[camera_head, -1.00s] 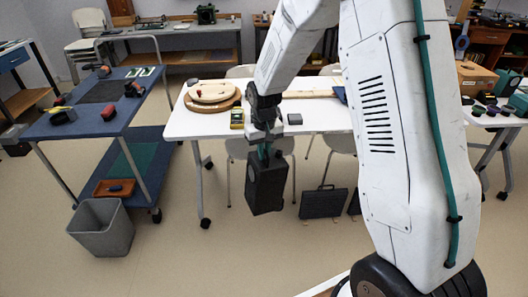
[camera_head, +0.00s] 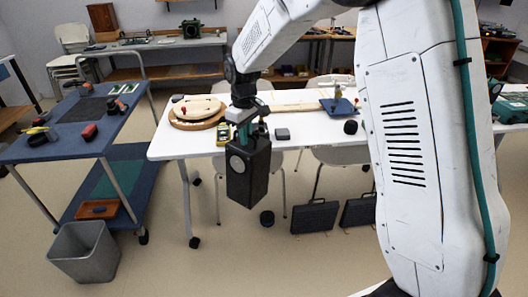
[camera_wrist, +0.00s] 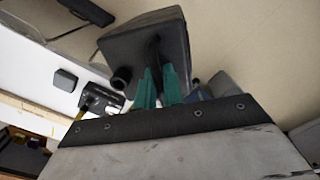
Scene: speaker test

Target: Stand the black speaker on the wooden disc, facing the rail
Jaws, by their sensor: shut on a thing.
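The black speaker (camera_head: 247,178) is a tall dark box with a pale round cone on one face. It hangs from my gripper (camera_head: 243,135) in front of the white table's near edge, slightly tilted, with the cone toward the camera and left. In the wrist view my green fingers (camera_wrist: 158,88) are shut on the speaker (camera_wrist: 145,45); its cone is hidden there. The wooden disc (camera_head: 188,125) lies at the table's left, behind and left of the speaker, with a pale curved piece (camera_head: 198,107) on top. A long wooden strip, perhaps the rail (camera_head: 296,107), lies farther back.
A blue cart (camera_head: 65,145) and grey bin (camera_head: 85,252) stand left. Dark cases (camera_head: 315,217) stand below the table.

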